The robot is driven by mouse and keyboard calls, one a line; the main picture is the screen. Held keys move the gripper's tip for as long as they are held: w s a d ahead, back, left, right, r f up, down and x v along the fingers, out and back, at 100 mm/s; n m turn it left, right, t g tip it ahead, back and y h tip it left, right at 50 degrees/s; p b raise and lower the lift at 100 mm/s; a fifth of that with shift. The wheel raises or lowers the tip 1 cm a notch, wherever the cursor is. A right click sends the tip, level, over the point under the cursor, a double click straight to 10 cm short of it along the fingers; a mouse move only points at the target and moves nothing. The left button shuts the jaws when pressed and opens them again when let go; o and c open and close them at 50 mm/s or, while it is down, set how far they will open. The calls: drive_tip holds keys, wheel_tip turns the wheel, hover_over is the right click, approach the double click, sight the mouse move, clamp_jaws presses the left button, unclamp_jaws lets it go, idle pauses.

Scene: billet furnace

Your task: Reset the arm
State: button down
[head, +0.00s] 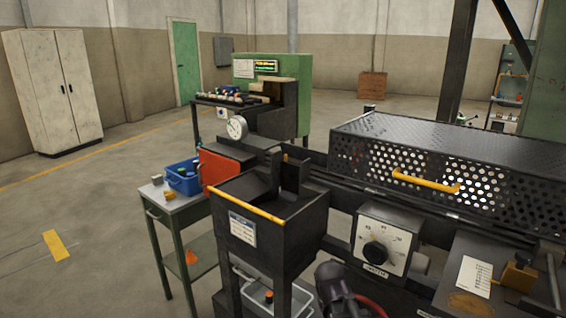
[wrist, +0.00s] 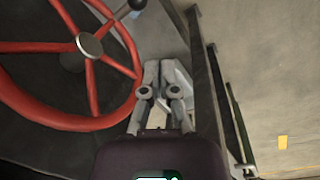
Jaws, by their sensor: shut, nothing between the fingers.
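My gripper (wrist: 163,72) shows in the wrist view with its two grey fingers together and nothing held between them. A red spoked handwheel (wrist: 92,45) with a metal hub fills the left of that view, to the left of the fingers. I cannot tell how far the fingers are from its rim. In the head view my gripper cannot be made out; a dark rounded part stands at the bottom centre.
In the head view, a perforated black guard with a yellow handle (head: 425,181) and a dial box (head: 383,243) stand at the right. A black hopper (head: 262,226) stands at centre. A cart (head: 178,213) carries a blue bin (head: 184,178).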

drive_tip(key=s+d+m+y, duration=0.1)
drive_tip(key=s+d+m, duration=0.1)
drive_tip(key=d+m, duration=0.15)
wheel_tip(320, 180, up, 19)
drive_tip(key=p, duration=1.8)
drive_tip(key=shift+s+f+p, duration=0.15)
drive_tip(key=shift+s+p, duration=0.05)
drive_tip(key=shift+p, duration=0.2)
drive_tip(key=shift+f, duration=0.1)
